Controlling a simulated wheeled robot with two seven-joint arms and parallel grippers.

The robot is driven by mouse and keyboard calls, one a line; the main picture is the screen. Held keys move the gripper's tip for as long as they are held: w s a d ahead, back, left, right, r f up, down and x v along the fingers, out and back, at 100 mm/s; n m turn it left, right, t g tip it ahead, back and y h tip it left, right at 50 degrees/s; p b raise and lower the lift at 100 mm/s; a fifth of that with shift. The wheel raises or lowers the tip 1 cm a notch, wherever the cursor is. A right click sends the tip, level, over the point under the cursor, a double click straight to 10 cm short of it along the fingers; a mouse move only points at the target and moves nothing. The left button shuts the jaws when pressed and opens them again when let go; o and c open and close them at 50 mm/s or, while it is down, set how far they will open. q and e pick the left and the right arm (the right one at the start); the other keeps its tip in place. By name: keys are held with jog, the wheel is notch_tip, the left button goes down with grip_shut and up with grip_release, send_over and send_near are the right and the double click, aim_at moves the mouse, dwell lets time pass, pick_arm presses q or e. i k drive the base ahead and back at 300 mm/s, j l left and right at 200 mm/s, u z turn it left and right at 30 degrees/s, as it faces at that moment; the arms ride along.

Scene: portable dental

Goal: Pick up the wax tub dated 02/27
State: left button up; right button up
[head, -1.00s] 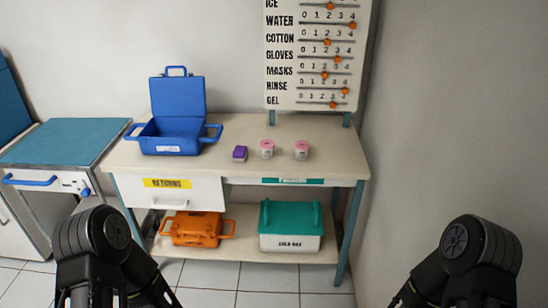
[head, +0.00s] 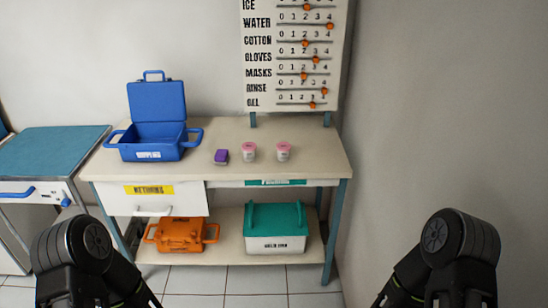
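Two small white tubs with pink lids stand upright on the table, a left one (head: 249,152) and a right one (head: 284,152). Each has a label, but the dates are too small to read, so I cannot tell which one says 02/27. Both of my arms show only as dark links at the bottom left and bottom right of the head view. My grippers are out of the picture. Neither arm is near the tubs.
An orange case (head: 181,233) and a teal-lidded cold box (head: 275,228) sit on the lower shelf. A slider board (head: 293,55) stands behind. A wall is on the right.

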aim_at(249, 148)
jog(key=i+j, duration=1.25)
jog(key=j, duration=0.15)
jog(key=z, duration=1.85)
